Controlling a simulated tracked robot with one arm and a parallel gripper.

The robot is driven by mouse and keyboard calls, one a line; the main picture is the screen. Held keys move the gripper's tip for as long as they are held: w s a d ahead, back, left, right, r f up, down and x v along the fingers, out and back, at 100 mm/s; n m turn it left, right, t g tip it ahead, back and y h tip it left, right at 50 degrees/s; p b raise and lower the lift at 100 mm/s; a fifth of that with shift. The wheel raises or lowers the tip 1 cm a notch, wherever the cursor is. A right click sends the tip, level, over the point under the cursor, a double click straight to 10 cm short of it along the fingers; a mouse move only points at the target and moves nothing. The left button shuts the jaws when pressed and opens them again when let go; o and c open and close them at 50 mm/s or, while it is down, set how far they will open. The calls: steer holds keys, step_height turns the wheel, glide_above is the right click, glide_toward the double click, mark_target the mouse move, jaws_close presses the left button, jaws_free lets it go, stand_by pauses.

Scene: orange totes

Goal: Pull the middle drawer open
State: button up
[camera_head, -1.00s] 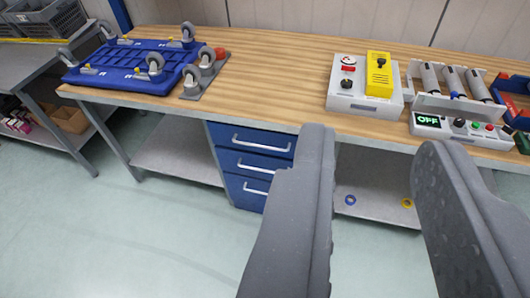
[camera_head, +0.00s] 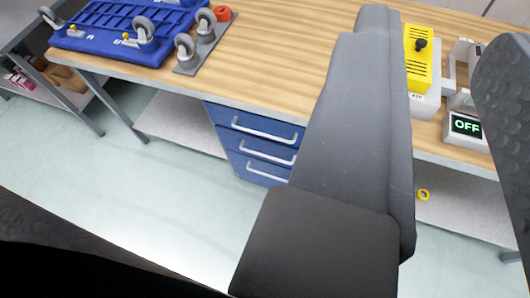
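A blue drawer unit with three stacked drawers hangs under the wooden workbench, left of the picture's middle. Its middle drawer (camera_head: 262,149) has a light metal bar handle and looks shut. The drawers above and below it also look shut. My gripper (camera_head: 440,40) is open, with its two grey fingers wide apart and nothing seen between them but the bench and its devices. The left finger covers the right side of the drawer unit. The gripper is to the right of the drawers and does not appear to touch the handle.
The workbench top (camera_head: 285,55) carries a blue wheeled frame (camera_head: 125,25) at left and a yellow box (camera_head: 419,60) at right. A control box with an "OFF" display (camera_head: 466,125) is beside it. A yellow ring (camera_head: 423,195) lies on the lower shelf. Floor before the drawers is clear.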

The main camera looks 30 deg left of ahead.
steer(key=w+a+f+m+y+b, duration=0.1)
steer(key=w+a+f+m, duration=0.1)
steer(key=w+a+f, duration=0.45)
steer(key=w+a+f+m+y+b, duration=0.1)
steer(key=w+a+f+m, duration=0.15)
steer(key=w+f, duration=0.7)
steer(key=w+a+f+m+y+b, duration=0.1)
steer(key=w+a+f+m+b, duration=0.1)
steer(key=w+a+f, duration=0.45)
steer(key=w+a+f+m+b, duration=0.1)
steer(key=w+a+f+m, duration=0.1)
steer(key=f, duration=0.6)
steer(key=w+a+f+m, duration=0.2)
steer(key=f, duration=0.6)
steer(key=w+a+f+m+b, duration=0.1)
steer(key=w+a+f+m, duration=0.1)
steer(key=f, duration=0.7)
step_height(320, 180, down, 14)
steer(key=a+m+h+b, duration=0.1)
steer(key=a+m+h, duration=0.1)
steer(key=a+m, duration=0.1)
steer(key=m+h+b, duration=0.2)
steer(key=m+b, duration=0.1)
steer(key=b, duration=0.2)
glide_toward(264, 155)
steer(key=x, duration=0.6)
steer(key=f+x, duration=0.1)
steer(key=x, duration=0.3)
steer(key=shift+r, duration=0.1)
